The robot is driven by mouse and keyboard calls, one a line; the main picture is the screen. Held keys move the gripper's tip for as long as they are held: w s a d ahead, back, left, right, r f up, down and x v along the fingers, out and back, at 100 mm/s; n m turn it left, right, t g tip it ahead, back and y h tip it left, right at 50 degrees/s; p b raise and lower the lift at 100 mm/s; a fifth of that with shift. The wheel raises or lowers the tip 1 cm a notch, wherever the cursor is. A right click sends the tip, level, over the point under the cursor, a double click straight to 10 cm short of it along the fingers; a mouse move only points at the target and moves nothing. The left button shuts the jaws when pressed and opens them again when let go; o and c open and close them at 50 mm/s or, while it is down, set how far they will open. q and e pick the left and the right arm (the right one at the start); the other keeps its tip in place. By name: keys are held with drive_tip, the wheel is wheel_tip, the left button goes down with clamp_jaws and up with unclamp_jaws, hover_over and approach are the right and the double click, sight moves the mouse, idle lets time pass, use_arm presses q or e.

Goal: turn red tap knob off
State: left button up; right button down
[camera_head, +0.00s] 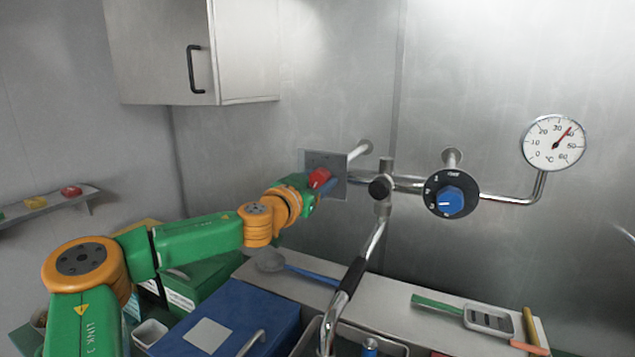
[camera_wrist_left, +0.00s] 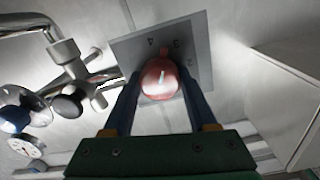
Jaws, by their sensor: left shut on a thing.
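The red tap knob (camera_head: 320,178) sits on a grey square plate (camera_head: 340,186) on the back wall. In the left wrist view the red knob (camera_wrist_left: 160,79) is round with a light pointer line, in front of the plate (camera_wrist_left: 196,50), where the marks 4 and 3 show. My left gripper (camera_wrist_left: 160,88) is shut on the red knob, one blue finger on each side. In the head view the left gripper (camera_head: 312,186) reaches the knob from the left and partly hides it. My right gripper is not in view.
To the right are pipes with a black valve knob (camera_head: 380,187), a blue dial knob (camera_head: 450,200) and a thermometer (camera_head: 554,142). Below are a faucet hose (camera_head: 352,277), a blue box (camera_head: 232,318) and a counter with utensils. A cabinet (camera_head: 170,50) hangs above left.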

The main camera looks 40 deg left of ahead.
use_arm(q)
drive_tip(key=m, duration=0.3)
drive_tip(key=shift+b, duration=0.3)
drive_tip(key=m, duration=1.6)
drive_tip(key=shift+m, duration=0.4)
drive_tip(key=m, duration=0.3)
drive_tip(key=shift+f+m+b, duration=0.1)
drive_tip(key=shift+m+b, duration=0.2)
drive_tip(key=m, duration=0.3)
drive_tip(key=shift+m+b, duration=0.7)
drive_tip(key=shift+m, duration=1.4)
